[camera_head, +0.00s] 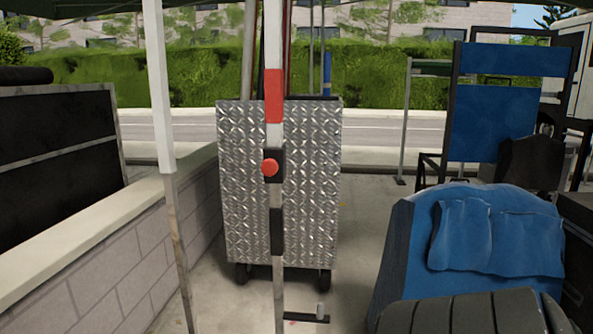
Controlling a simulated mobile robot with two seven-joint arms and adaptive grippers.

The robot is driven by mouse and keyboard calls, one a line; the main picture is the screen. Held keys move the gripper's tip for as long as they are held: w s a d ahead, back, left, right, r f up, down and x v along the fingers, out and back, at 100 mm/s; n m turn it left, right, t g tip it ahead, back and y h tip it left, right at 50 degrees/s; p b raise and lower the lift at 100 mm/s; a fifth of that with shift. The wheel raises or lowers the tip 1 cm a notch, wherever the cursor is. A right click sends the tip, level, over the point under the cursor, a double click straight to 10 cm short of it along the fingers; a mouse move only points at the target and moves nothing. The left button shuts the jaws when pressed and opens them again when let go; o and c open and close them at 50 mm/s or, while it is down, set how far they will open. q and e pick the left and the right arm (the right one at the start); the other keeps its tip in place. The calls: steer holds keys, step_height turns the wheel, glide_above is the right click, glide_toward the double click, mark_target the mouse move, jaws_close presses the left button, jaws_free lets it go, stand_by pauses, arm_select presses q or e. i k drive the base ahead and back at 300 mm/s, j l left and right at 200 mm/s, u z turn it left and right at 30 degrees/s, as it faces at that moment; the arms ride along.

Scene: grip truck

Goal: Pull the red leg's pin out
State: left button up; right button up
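The red leg is an upright pole with a white upper part and a red band (274,97), standing in the middle of the view. A black bracket (276,150) is fixed on it below the band. The round red pin head (270,168) sits on the front of this bracket and faces me. A second black collar (277,232) is lower on the pole. Near the floor a small black bar with a grey knob (306,318) extends to the right of the pole. Neither of my grippers is in view, and nothing touches the pin.
A diamond-plate metal cart (312,190) on wheels stands behind the pole. Another white pole (161,90) and a low block wall (120,235) are at left. A blue pocketed bag-like object (490,235) and a black ribbed object (470,315) fill the lower right.

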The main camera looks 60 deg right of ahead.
mark_target(269, 168)
steer(key=z, duration=1.75)
